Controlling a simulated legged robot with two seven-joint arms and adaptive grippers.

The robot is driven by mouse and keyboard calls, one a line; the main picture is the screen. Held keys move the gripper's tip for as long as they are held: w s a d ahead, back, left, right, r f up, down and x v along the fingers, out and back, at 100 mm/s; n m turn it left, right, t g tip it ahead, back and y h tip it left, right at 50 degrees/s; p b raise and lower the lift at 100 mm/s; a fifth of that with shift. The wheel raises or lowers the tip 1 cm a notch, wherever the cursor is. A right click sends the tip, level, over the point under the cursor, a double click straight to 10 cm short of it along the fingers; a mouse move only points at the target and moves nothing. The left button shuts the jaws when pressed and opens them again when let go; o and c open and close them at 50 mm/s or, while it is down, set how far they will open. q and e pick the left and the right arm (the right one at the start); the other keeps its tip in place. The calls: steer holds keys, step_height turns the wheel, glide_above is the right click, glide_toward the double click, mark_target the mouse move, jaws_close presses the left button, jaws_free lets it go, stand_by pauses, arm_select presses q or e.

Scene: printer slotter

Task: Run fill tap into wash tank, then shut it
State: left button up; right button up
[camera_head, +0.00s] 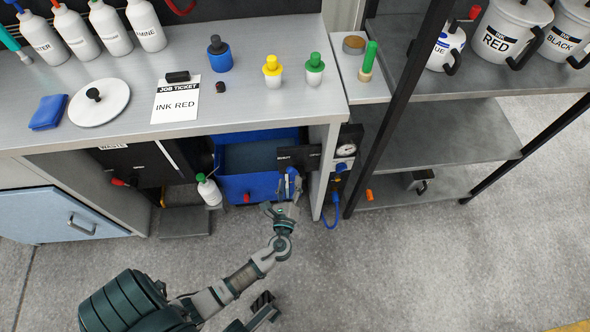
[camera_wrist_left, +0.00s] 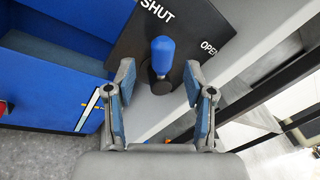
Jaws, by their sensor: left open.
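The fill tap has a blue handle (camera_wrist_left: 162,52) on a black plate (camera_wrist_left: 130,45) marked SHUT and OPEN. In the left wrist view the handle stands upward, below the SHUT word and left of OPEN. My left gripper (camera_wrist_left: 160,82) is open, one finger on each side of the handle, with visible gaps. In the head view the left gripper (camera_head: 288,186) is in front of the tap plate (camera_head: 298,157), hiding part of the tap. The blue wash tank (camera_head: 232,187) stands left of it under the bench; I cannot tell its water level. A dark part (camera_head: 262,304), possibly my right gripper, shows low in the head view.
The bench top (camera_head: 240,110) above carries bottles, a job ticket (camera_head: 176,103) and colored stoppers. A white bottle (camera_head: 209,190) stands left of the tank. A gauge (camera_head: 346,150) and blue hose (camera_head: 331,216) are to the right, beside a shelf rack (camera_head: 445,135). The floor in front is clear.

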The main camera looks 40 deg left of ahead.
mark_target(292, 171)
arm_select(q)
steer(key=x, duration=0.4)
steer(key=shift+w+d+b, duration=0.15)
steer(key=shift+b, duration=0.2)
steer(key=shift+w+a, duration=0.35)
jaws_close()
